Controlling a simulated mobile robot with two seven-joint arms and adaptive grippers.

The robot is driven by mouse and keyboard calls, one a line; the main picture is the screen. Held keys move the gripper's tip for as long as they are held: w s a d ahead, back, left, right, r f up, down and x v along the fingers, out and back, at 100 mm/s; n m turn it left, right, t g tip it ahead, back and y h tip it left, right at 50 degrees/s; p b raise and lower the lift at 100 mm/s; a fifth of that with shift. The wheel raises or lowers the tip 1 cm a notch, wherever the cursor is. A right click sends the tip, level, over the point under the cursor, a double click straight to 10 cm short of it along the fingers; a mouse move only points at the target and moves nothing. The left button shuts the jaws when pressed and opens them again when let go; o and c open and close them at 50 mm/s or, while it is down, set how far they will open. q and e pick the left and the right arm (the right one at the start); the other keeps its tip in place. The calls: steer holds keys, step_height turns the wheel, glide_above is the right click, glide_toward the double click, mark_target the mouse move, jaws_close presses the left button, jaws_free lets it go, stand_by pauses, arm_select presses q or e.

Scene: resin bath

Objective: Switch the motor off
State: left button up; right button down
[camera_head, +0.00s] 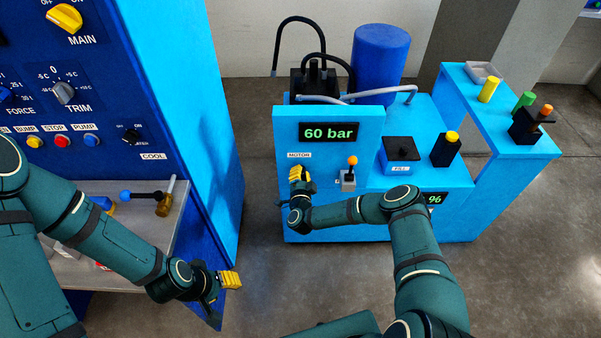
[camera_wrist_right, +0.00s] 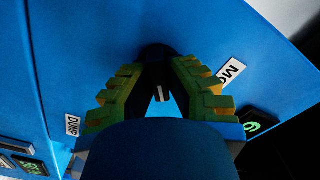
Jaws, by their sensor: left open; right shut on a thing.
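The MOTOR label (camera_head: 299,155) is on the front of the light-blue bath unit (camera_head: 340,118). It is partly in view in the right wrist view (camera_wrist_right: 232,72). A black round motor knob (camera_wrist_right: 155,55) with a white mark sits between the fingers of my right gripper (camera_head: 300,178). The gripper is shut on the knob, with one yellow-green finger on each side. In the head view my gripper hides the knob. The position words around the knob cannot be read. My left gripper (camera_head: 230,280) is open and empty, low beside the dark-blue cabinet.
An orange-tipped lever (camera_head: 350,172) stands just right of my right gripper. The unit's display (camera_head: 329,132) reads 60 bar. A FILL box (camera_head: 399,155) and a yellow-topped black box (camera_head: 447,149) are further right.

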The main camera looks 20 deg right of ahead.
steer(key=n, duration=0.2)
steer(key=n+p, duration=0.1)
steer(key=n, duration=0.2)
steer(key=shift+w+a+r, duration=0.1)
steer(key=shift+w+r, duration=0.05)
steer(key=shift+r, duration=0.05)
steer(key=n, duration=0.5)
steer(key=shift+n, duration=0.3)
steer(key=c, duration=1)
jaws_free()
steer(key=shift+f, duration=0.1)
steer(key=shift+a, duration=0.1)
steer(key=v, duration=1.2)
